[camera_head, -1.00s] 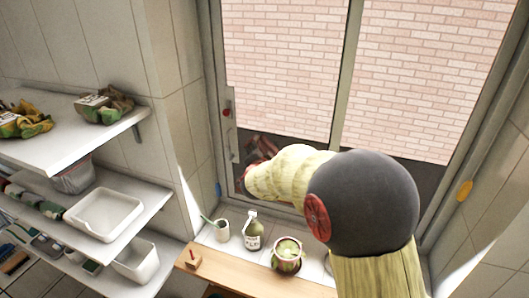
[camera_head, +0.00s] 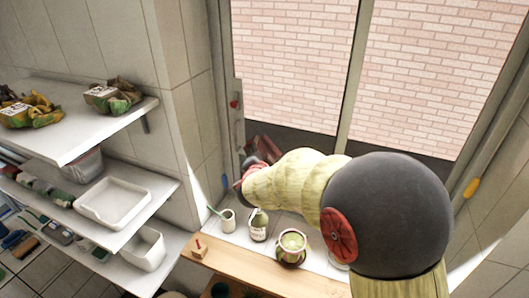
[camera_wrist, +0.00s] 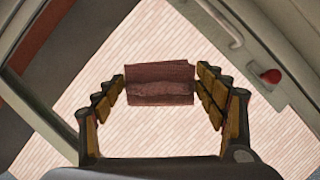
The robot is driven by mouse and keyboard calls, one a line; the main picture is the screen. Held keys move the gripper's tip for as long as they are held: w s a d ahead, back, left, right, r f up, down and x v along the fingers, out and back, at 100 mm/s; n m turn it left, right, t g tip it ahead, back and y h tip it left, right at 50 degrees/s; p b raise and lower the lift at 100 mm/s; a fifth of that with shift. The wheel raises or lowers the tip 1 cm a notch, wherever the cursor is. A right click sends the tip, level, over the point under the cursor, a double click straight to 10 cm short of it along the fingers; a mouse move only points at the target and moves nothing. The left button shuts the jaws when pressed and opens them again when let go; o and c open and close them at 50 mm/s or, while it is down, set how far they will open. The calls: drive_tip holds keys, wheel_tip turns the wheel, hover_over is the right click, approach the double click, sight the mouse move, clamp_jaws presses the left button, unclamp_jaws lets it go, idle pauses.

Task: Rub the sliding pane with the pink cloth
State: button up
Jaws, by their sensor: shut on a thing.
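The pink cloth (camera_wrist: 160,88) shows in the wrist view as a folded dusky-pink piece between the fingers of my gripper (camera_wrist: 161,79), which is shut on it. In the head view, my arm hides most of the gripper, and only a reddish part shows low by the window frame. The sliding pane (camera_head: 295,60) is the left glass of the window, with pink brick beyond it. In the wrist view the pane (camera_wrist: 75,75) fills the background behind the cloth. I cannot tell whether the cloth touches the glass.
A handle (camera_head: 239,134) and red knob (camera_head: 234,104) sit on the pane's left frame. Shelves with a white tray (camera_head: 113,200) are at left.

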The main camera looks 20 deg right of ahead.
sight(268, 145)
drive_tip(key=shift+s+a, duration=1.1)
drive_tip(key=shift+w+d+r, duration=0.25)
drive_tip(key=shift+w+d, duration=0.55)
drive_tip(key=shift+d, duration=0.05)
drive_tip(key=shift+w+d+r, duration=0.25)
drive_tip(key=shift+w+d, duration=0.55)
drive_tip(key=shift+w, duration=0.05)
drive_tip(key=shift+w+d+r, duration=0.25)
drive_tip(key=shift+w+d, duration=0.55)
drive_tip(key=shift+d, duration=0.05)
drive_tip(key=shift+w+d+b, duration=0.4)
drive_tip(key=shift+w+d, duration=0.3)
